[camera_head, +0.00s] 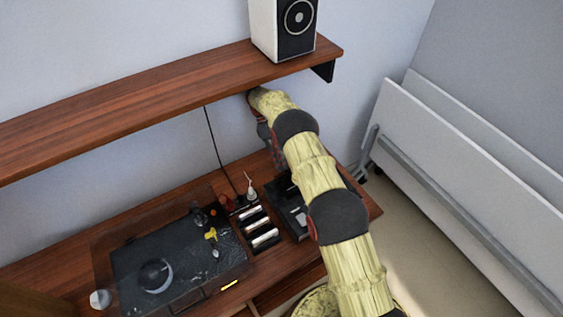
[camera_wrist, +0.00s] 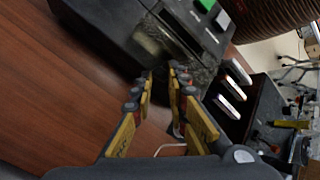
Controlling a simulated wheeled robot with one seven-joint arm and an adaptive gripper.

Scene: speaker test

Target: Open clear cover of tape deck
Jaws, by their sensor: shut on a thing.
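The tape deck (camera_head: 290,207) is a black box on the desk, partly hidden by my arm in the head view. In the wrist view the tape deck (camera_wrist: 100,22) fills the upper part, with a green and a grey button. Its clear cover (camera_wrist: 152,42) shows as a glossy window near the deck's edge. My gripper (camera_wrist: 163,72) has yellow fingers with a narrow gap between the tips, at the deck's edge by the cover. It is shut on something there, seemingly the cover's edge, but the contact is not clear. How far the cover is raised cannot be told.
A black rack with white items (camera_head: 262,226) stands left of the deck. A turntable under a clear lid (camera_head: 175,262) is further left. A wooden shelf (camera_head: 150,92) with a speaker (camera_head: 284,28) overhangs the desk. Bare wood (camera_wrist: 50,105) lies left of my fingers.

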